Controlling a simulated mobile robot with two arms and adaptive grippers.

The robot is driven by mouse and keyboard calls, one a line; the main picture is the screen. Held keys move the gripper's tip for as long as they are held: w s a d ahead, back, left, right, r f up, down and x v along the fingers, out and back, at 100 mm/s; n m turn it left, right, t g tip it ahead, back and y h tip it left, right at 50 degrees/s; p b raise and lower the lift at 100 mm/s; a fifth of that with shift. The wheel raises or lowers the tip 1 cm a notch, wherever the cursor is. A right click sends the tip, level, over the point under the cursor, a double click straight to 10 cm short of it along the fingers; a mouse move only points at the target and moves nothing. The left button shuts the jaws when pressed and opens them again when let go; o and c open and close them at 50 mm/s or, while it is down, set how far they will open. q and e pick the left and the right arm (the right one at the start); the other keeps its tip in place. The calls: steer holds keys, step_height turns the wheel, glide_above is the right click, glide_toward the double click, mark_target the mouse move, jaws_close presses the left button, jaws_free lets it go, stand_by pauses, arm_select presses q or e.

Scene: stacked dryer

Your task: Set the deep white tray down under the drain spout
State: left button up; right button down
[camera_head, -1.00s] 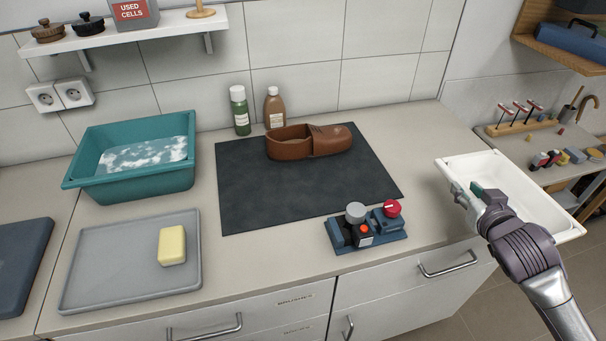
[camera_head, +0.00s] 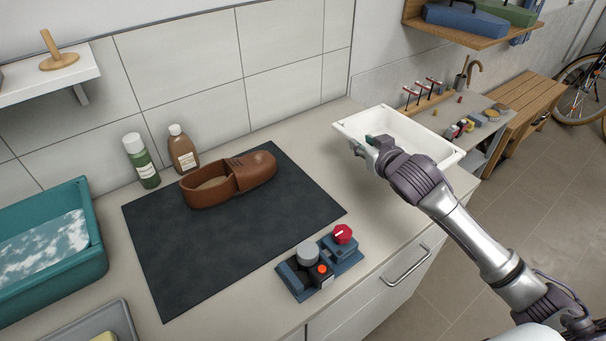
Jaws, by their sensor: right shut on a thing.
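The deep white tray (camera_head: 435,143) is at the right end of the counter, upright and looking empty. My right gripper (camera_head: 368,144) is shut on the tray's near left side, at the rim. The gripper and forearm hide part of the tray's near wall. I cannot tell whether the tray rests on the counter or is held just above it. I cannot make out a drain spout in this view. My left gripper is not in view.
A dark mat (camera_head: 230,235) holds a brown leather shoe (camera_head: 260,170). A blue device with a red knob (camera_head: 343,234) stands at the counter's front. A teal basin (camera_head: 85,265) is at left. Beyond the counter are a cluttered bench (camera_head: 480,105) and open floor (camera_head: 545,200).

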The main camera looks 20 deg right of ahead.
steer(key=w+a+f, duration=0.1)
steer(key=a+f, duration=0.1)
steer(key=a, duration=0.1)
steer(key=w+a+f+p, duration=0.1)
steer(key=w+a+f, duration=0.1)
steer(key=a, duration=0.1)
steer(key=w+a+f, duration=0.1)
steer(key=a+f, duration=0.1)
steer(key=a, duration=0.1)
steer(key=shift+w, duration=0.25)
step_height(320, 180, down, 4)
steer(key=shift+a+r+p, duration=0.1)
steer(key=shift+r+p, duration=0.15)
steer(key=shift+p, duration=0.25)
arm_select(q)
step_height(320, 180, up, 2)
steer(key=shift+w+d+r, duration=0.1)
arm_select(e)
steer(key=shift+f, duration=0.2)
steer(key=c, duration=0.8)
jaws_free()
steer(key=shift+o, duration=0.2)
steer(key=shift+s, duration=0.1)
